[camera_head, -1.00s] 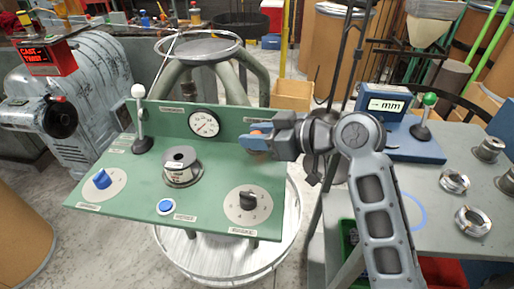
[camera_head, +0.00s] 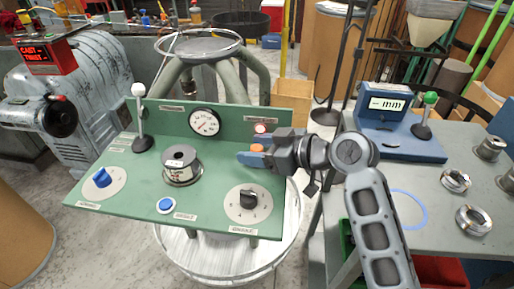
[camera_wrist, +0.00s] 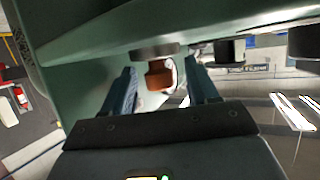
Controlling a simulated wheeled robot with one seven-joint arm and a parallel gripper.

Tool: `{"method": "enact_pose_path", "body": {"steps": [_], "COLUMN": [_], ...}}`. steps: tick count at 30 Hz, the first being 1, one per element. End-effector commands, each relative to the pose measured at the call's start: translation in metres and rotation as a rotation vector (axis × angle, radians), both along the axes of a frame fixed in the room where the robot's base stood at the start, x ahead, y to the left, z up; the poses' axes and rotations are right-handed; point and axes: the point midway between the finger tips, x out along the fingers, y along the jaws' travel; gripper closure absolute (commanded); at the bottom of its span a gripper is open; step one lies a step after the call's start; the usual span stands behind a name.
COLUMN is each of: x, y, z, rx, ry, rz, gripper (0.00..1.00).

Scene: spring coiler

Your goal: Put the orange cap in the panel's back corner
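The orange cap (camera_head: 257,148) is at the right back of the green panel (camera_head: 215,181), close to the upright back plate. In the wrist view the orange-brown cap (camera_wrist: 158,75) shows between my two blue fingers, with a gap on either side. My gripper (camera_head: 251,155) reaches in from the right, low over the panel's right end, with its fingers around the cap. It is open in the wrist view (camera_wrist: 163,80). The cap's foot is partly hidden by a finger in the head view.
A grey table (camera_head: 445,225) with metal rings is at the right.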

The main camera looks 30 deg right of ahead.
Motion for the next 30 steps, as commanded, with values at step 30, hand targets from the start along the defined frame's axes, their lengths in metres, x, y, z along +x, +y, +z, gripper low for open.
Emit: {"method": "enact_pose_path", "body": {"steps": [30], "x": [-0.091], "y": [-0.056], "z": [0.047], "rx": [-0.001], "ry": [0.000], "rz": [-0.002], "gripper": [0.42]}}
